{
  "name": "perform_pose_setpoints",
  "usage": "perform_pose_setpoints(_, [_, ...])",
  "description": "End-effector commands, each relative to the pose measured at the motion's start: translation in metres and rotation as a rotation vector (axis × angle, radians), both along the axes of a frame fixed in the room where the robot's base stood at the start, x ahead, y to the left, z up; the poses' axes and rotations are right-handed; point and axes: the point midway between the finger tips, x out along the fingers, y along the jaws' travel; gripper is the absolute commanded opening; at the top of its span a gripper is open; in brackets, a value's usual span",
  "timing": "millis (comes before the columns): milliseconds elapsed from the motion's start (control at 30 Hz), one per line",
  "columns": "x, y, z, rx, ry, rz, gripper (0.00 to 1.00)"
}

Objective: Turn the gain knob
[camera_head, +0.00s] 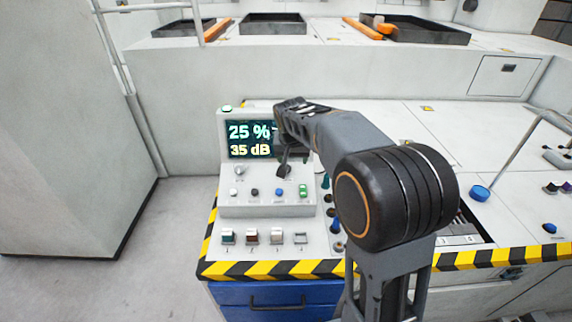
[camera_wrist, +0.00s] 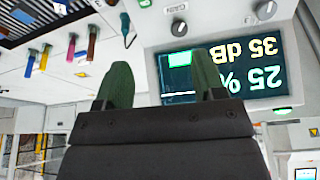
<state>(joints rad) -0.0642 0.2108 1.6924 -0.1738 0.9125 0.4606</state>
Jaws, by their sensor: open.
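The gain knob (camera_wrist: 179,28) is a small grey round knob on the console face, with an upside-down label beside it in the wrist view. In the head view my gripper (camera_head: 284,168) hangs in front of the console and hides that knob. In the wrist view my gripper (camera_wrist: 162,62) is open and empty, its two green fingers spread apart. The knob lies beyond the fingertips, in line with the right finger's side of the gap, and is not touched there. The console display (camera_head: 249,140) reads 25 % and 35 dB; it also shows upside down in the wrist view (camera_wrist: 265,75).
A second knob (camera_head: 239,170) sits left on the same panel, also visible in the wrist view (camera_wrist: 266,10). Small coloured buttons (camera_head: 254,192) and a row of switches (camera_head: 252,237) lie below. A blue drawer (camera_head: 270,298) is under the striped edge. Coloured plugs (camera_wrist: 93,42) stand nearby.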

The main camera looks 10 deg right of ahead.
Motion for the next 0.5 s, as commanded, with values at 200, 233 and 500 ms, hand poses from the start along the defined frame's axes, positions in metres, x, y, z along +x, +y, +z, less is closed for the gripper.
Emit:
perform_pose_setpoints(200, [0.06,0.008,-0.016,-0.005,-0.018,-0.077,0.64])
perform_pose_setpoints(233, [0.065,0.009,-0.017,-0.005,-0.021,-0.084,0.64])
perform_pose_setpoints(500, [0.09,0.011,-0.036,-0.005,-0.032,-0.116,0.64])
